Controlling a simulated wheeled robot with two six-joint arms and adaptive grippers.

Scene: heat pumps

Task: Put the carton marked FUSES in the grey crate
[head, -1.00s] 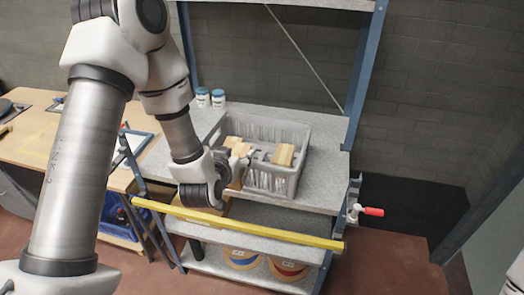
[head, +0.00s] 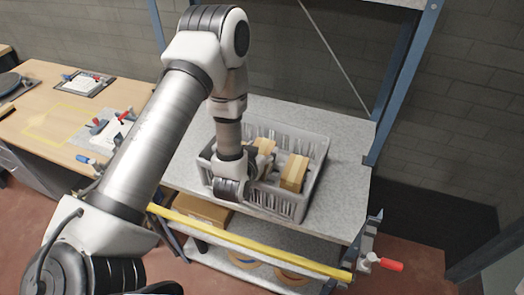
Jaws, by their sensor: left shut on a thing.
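The grey crate (head: 318,150) stands on the upper grey shelf, with slatted sides. One tan carton (head: 294,172) lies at its right side and another tan carton (head: 264,146) shows behind my gripper. I cannot read any marking, so I cannot tell which one says FUSES. My left gripper (head: 265,165) reaches down over the left and middle part of the crate. It is shut on a carton, which its own wrist mostly hides. Whether that carton touches the crate floor cannot be told. My right gripper is not in view.
A brown box (head: 198,208) sits on the lower shelf. A wooden bench (head: 60,115) with tools stands left. Bare shelf lies right of the crate.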

